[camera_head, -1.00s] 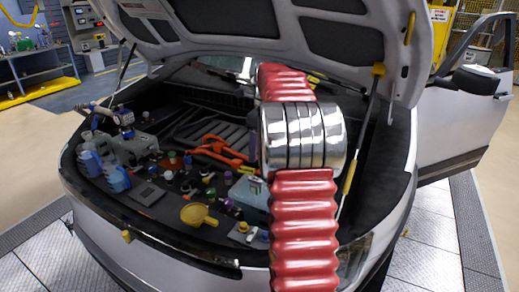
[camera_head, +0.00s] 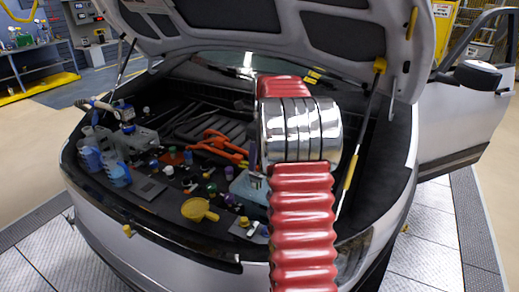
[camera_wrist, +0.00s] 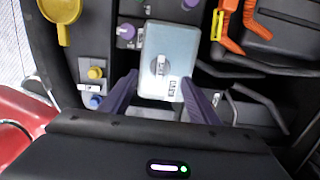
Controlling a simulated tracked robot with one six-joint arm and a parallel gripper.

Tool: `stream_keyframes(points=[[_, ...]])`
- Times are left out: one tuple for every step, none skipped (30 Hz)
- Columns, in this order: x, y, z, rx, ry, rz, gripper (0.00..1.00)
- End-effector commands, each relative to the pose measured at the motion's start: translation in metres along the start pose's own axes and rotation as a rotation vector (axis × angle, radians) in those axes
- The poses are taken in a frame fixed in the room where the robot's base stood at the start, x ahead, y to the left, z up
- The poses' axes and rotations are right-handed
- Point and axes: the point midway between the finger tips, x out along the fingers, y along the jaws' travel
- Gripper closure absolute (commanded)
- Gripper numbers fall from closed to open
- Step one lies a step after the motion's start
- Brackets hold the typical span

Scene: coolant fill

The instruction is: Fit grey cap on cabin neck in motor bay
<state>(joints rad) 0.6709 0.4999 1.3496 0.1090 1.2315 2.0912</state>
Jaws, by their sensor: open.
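My gripper (camera_wrist: 160,100) is open, with its two purple fingers apart over the motor bay in the wrist view. A pale blue-grey box (camera_wrist: 150,44) lies beyond and between the fingertips. It has a small light grey fitting (camera_wrist: 160,66) on top and a label too small to read. I see nothing held between the fingers. In the head view the box (camera_head: 246,187) is partly behind my red and chrome arm. Several small necks and caps stand in the bay, including a purple cap (camera_wrist: 127,31). I cannot tell which is the grey cap or the cabin neck.
A yellow funnel-like piece (camera_head: 198,209) lies at the bay's front, with blue bottles (camera_head: 117,173) at the left.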

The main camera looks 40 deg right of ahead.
Motion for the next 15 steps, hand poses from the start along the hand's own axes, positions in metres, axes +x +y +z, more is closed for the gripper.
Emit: stream_keyframes(points=[[0.008, 0.000, 0.000, 0.000, 0.001, 0.001, 0.45], [0.012, 0.000, 0.000, 0.000, 0.001, 0.001, 0.45], [0.018, 0.000, 0.000, 0.000, 0.001, 0.002, 0.45], [0.022, 0.000, 0.000, 0.000, 0.001, 0.001, 0.45], [0.026, 0.000, 0.000, 0.000, 0.000, 0.001, 0.45], [0.031, 0.000, 0.000, 0.000, 0.001, 0.001, 0.45], [0.036, 0.000, 0.000, 0.000, 0.001, 0.001, 0.45], [0.040, 0.000, 0.000, 0.000, 0.001, 0.001, 0.45], [0.046, 0.000, 0.000, 0.000, 0.001, 0.002, 0.45], [0.050, 0.000, 0.000, 0.000, 0.001, 0.002, 0.45], [0.054, 0.000, 0.000, 0.000, 0.001, 0.001, 0.45], [0.059, 0.000, 0.000, 0.000, 0.001, 0.001, 0.45], [0.063, 0.000, 0.000, 0.000, 0.001, 0.001, 0.45], [0.067, 0.000, 0.000, 0.000, 0.000, 0.001, 0.45], [0.071, 0.000, 0.000, 0.000, 0.000, 0.001, 0.45]])
